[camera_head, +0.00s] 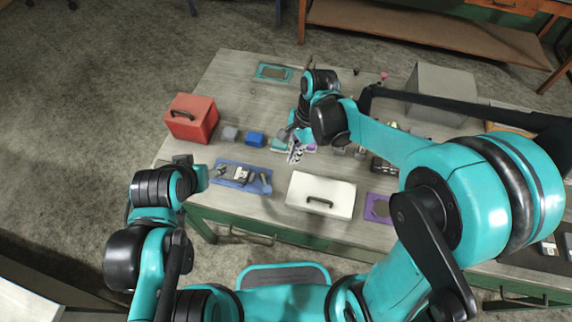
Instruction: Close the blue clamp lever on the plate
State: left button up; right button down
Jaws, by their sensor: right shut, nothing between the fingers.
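A blue plate (228,183) lies near the front left of the table. A dark and pale block (242,174) sits at its middle, with small grey clamp-like parts (265,180) at its sides. The parts are too small to tell which is the blue lever or how it stands. My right gripper (295,153) is shut and empty, beyond and to the right of the plate, apart from it. My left gripper (185,160) is at the table's left edge, left of the plate; its fingers are not clear.
A red box (190,118) with a handle stands at the left, with a grey block (230,134) and a blue block (255,139) beside it. A white box (320,195) stands right of the plate. A purple plate (378,208) lies further right. A large grey box (440,88) stands behind.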

jog(key=b, duration=0.3)
send_near(265, 182)
jog(key=d+f, duration=0.2)
jog(key=s+d+f, duration=0.1)
jog(key=d+f, duration=0.2)
jog(key=s+a, duration=0.1)
jog(key=a, duration=0.2)
jog(key=shift+s, duration=0.35)
jog(key=shift+s+a, duration=0.1)
jog(key=shift+a, duration=0.15)
